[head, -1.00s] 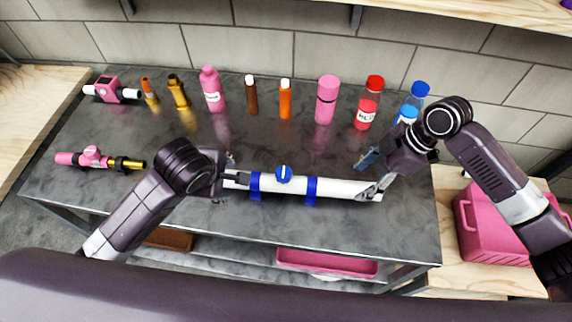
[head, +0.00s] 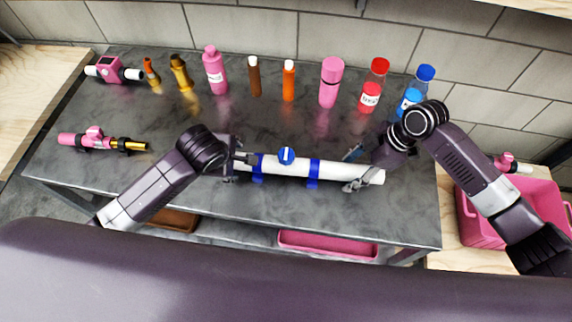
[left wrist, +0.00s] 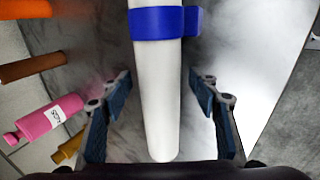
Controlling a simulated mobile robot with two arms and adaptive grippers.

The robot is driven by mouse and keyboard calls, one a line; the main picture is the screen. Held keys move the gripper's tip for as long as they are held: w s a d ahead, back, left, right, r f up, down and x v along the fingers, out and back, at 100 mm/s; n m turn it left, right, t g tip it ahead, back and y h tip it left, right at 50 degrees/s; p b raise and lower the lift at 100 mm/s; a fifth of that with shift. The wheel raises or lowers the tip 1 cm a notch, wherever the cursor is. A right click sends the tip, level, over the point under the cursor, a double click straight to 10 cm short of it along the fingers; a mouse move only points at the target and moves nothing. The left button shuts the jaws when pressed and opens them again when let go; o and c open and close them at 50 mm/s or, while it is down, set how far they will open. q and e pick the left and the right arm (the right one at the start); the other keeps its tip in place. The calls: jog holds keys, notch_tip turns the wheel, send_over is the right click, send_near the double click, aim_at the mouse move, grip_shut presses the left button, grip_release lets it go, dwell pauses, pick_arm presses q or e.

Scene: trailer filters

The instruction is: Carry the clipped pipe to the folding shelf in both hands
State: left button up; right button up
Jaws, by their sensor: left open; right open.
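The clipped pipe (head: 335,170) is a white tube with two blue clips (head: 314,173) and a blue round knob (head: 286,155). It lies left to right near the front of the grey table. My left gripper (head: 240,160) is at its left end. In the left wrist view my left gripper (left wrist: 160,110) is open, its fingers apart on both sides of the white pipe (left wrist: 158,95). My right gripper (head: 352,170) is open near the right end, one finger behind the pipe and one in front. I cannot tell which surface is the folding shelf.
Several bottles stand along the back of the grey table (head: 200,220), including a pink one (head: 331,82) and a red one (head: 373,85). A pink and gold part (head: 100,140) lies at left. A pink bin (head: 540,205) stands on wood at right. A pink tray (head: 328,245) sits below.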

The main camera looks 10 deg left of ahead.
pick_arm(q)
jog(key=shift+w+f, duration=0.25)
jog(key=shift+f, duration=0.15)
pick_arm(e)
jog(key=shift+a+f, duration=0.15)
jog(key=shift+f, duration=0.3)
pick_arm(q)
grip_shut()
pick_arm(e)
grip_shut()
